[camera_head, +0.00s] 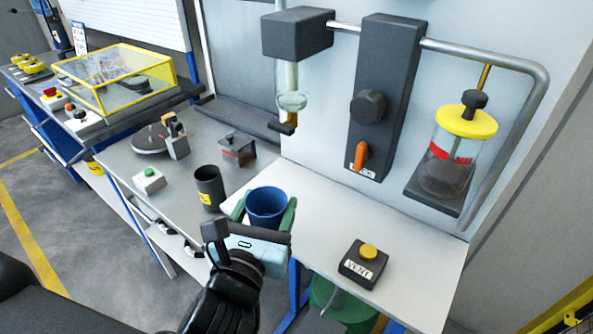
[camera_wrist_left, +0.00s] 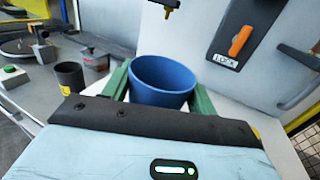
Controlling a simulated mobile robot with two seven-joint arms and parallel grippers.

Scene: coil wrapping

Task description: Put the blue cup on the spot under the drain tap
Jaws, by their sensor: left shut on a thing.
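The blue cup (camera_head: 266,207) is upright between the green fingers of my left gripper (camera_head: 265,212), which is shut on it. In the left wrist view the blue cup (camera_wrist_left: 162,80) shows between both fingers, its open rim up. It is over the near left part of the white shelf; I cannot tell whether it touches the surface. The drain tap (camera_head: 287,124) is a brass outlet under a glass cylinder, behind and above the cup. It also shows in the left wrist view (camera_wrist_left: 168,8). The spot under the tap is not clearly visible. My right gripper is not in view.
A dark cup (camera_head: 209,187) stands left of my gripper. A box with a yellow button labelled VENT (camera_head: 364,264) sits on the white shelf (camera_head: 420,270) to the right. An orange lever (camera_head: 361,155) and a yellow-lidded jar (camera_head: 447,150) are at the wall. The shelf's middle is clear.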

